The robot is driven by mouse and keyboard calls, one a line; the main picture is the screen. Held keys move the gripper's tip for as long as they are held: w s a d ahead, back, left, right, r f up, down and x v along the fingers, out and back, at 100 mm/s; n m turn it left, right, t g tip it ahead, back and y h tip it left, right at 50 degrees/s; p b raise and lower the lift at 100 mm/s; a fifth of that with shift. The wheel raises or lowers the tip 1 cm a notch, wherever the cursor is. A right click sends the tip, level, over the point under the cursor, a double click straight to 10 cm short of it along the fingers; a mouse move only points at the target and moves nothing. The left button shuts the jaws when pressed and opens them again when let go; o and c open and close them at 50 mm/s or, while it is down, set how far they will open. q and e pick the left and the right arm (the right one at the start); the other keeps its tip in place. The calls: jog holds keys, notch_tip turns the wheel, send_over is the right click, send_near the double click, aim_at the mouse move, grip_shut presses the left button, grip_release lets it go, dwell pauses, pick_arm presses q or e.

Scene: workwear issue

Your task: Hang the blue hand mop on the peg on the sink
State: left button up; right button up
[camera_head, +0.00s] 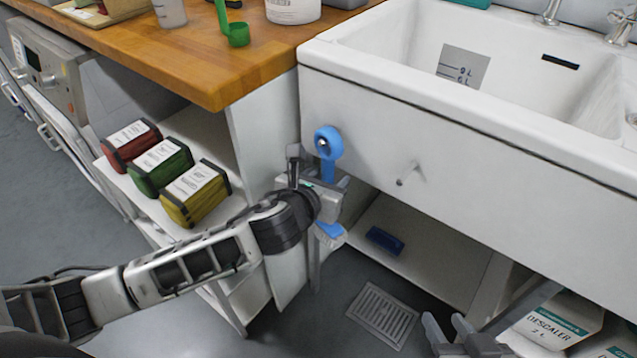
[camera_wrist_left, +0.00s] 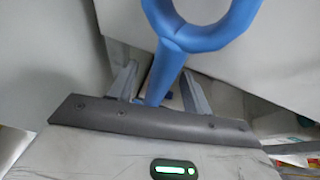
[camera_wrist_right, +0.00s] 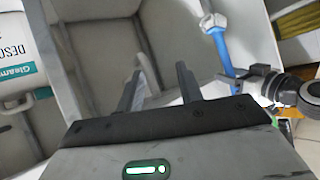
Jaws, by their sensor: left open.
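The blue hand mop (camera_head: 328,142) hangs upright at the white sink's front (camera_head: 352,114), its ring at the top. A metal peg end (camera_head: 322,143) shows inside the ring, which appears to be around that peg. My left gripper (camera_head: 316,176) is open, its fingers on either side of the handle just below the ring. In the left wrist view the handle (camera_wrist_left: 163,75) stands between the parted fingers. The mop's lower end is partly hidden behind the gripper. The mop also shows in the right wrist view (camera_wrist_right: 222,50). My right gripper (camera_head: 450,328) is open and empty, low at the front.
A second, bare peg (camera_head: 405,174) sticks out of the sink front to the right. A wooden counter (camera_head: 190,62) and a shelf with red, green and yellow boxes (camera_head: 196,193) are at left. A descaler container (camera_head: 555,322) stands at lower right.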

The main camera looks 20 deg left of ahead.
pick_arm(q)
jog(key=s+r+n+g+h+p, duration=0.1)
jog(key=s+n+p, duration=0.5)
jog(key=n, duration=1.1)
jog(key=s+a+r+n+g+p, duration=0.1)
jog(key=s+n+p, duration=0.5)
jog(key=s+n, duration=0.8)
jog(key=r+n, duration=0.1)
jog(key=n, duration=0.3)
jog(key=shift+n+h, duration=0.3)
jog(key=shift+h, duration=0.1)
pick_arm(e)
notch_tip(320, 180, up, 8)
jog(key=d, duration=0.1)
jog(key=shift+s+d+r+h, duration=0.2)
jog(key=shift+s+d+h, duration=0.15)
jog(key=shift+h, duration=0.05)
